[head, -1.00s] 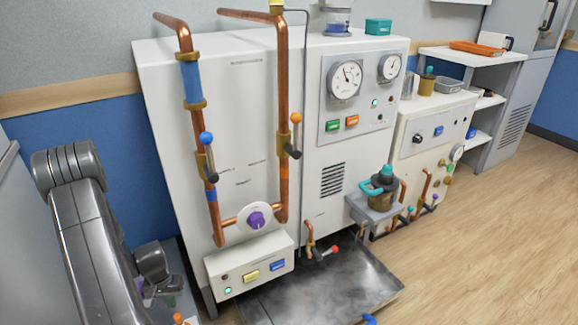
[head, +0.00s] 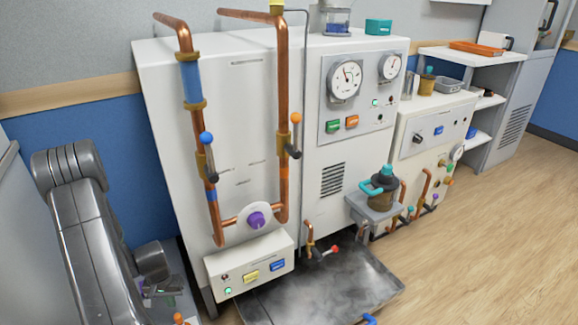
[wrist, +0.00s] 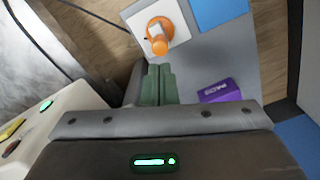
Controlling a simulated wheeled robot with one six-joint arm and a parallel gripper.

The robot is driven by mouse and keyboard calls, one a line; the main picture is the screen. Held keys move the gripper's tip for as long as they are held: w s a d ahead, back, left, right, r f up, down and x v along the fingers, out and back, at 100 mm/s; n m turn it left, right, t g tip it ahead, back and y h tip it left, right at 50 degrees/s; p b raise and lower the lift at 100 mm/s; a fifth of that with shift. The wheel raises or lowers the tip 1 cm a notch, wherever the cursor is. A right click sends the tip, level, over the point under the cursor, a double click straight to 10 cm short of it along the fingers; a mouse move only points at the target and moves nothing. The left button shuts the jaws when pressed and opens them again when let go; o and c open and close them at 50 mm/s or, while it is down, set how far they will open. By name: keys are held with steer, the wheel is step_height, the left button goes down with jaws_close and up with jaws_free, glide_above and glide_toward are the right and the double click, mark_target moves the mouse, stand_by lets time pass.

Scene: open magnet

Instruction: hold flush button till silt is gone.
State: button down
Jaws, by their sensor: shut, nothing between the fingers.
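A white control box (head: 249,270) at the foot of the tall white cabinet carries a yellow button (head: 251,277) and a blue button (head: 277,265). Their labels are too small to read, so I cannot tell which is flush. The yellow button also shows at the left edge of the wrist view (wrist: 12,128). My gripper (wrist: 158,84) is shut and empty, apart from the box, to its left in the head view (head: 165,291). A blue sight tube (head: 191,82) sits in the left copper pipe. I cannot make out silt in it.
A dark, stained tray (head: 370,300) lies on the floor before the cabinet. Beyond my fingers are an orange knob (wrist: 160,30) on a white plate and a purple block (wrist: 220,92). Floor at right is clear.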

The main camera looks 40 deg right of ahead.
steer(key=s+a+f+m+g+y, duration=0.25)
steer(key=s+a+f+m, duration=0.2)
steer(key=s+a, duration=0.4)
steer(key=s+a+m+y+b, duration=0.1)
steer(key=s+a+m+y, duration=0.3)
steer(key=a+m+y, duration=0.7)
steer(key=w+a+r+m+t, duration=0.1)
steer(key=w+a+t, duration=0.1)
steer(key=a, duration=0.3)
steer(key=w+a+r+m+t, duration=0.2)
steer(key=a+t, duration=0.1)
steer(key=a, duration=0.2)
steer(key=w+m+t+h+b, duration=0.1)
steer(key=w+m+t+h, duration=0.1)
steer(key=w+m+t, duration=0.6)
steer(key=shift+w+a+r+m+t, duration=0.25)
steer(key=shift+w+r+m+t, duration=0.15)
steer(key=shift+w+t, duration=0.35)
steer(key=shift+s, duration=0.1)
